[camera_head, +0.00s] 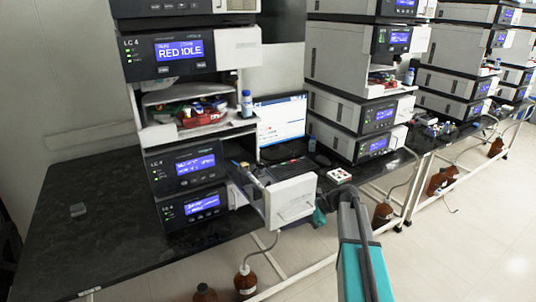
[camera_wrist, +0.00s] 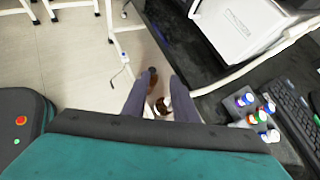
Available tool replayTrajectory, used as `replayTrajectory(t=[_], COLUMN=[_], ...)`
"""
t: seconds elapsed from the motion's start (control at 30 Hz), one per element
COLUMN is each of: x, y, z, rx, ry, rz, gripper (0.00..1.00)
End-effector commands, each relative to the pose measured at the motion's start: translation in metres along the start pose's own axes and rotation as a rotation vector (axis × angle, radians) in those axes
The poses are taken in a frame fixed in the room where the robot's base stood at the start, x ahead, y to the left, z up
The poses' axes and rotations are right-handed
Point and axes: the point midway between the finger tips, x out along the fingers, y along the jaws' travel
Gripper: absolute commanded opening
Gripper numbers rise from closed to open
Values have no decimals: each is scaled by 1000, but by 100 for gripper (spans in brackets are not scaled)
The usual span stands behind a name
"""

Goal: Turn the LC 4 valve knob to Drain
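The LC 4 stack (camera_head: 185,110) stands at the left of the bench in the head view. Its label "LC 4" and a screen (camera_head: 180,50) reading "RED IDLE" show on an upper module. A white front panel (camera_head: 290,201) stands out from the lower part of the stack. I cannot make out the valve knob or a Drain mark in either view. My gripper (camera_wrist: 165,75) shows two grey fingers apart with nothing held between them. In the head view its teal body shows just right of the white panel, mostly hidden by my arm.
A keyboard (camera_wrist: 297,118) and a rack of small capped vials (camera_wrist: 252,112) lie on the black bench (camera_head: 100,215). A monitor (camera_head: 282,122) stands behind. Brown bottles (camera_head: 245,280) stand on the floor below. Further stacks (camera_head: 350,120) fill the right; the bench's left end is mostly clear.

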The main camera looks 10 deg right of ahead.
Motion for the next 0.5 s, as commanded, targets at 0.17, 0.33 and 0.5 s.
replayTrajectory(t=[0.17, 0.33, 0.5], x=[-70, -128, -168], y=[-40, -68, -84], z=[66, 120, 155], rx=[81, 152, 199], ry=[-77, -149, -202], rz=[-53, -87, -105], gripper=[26, 26, 26])
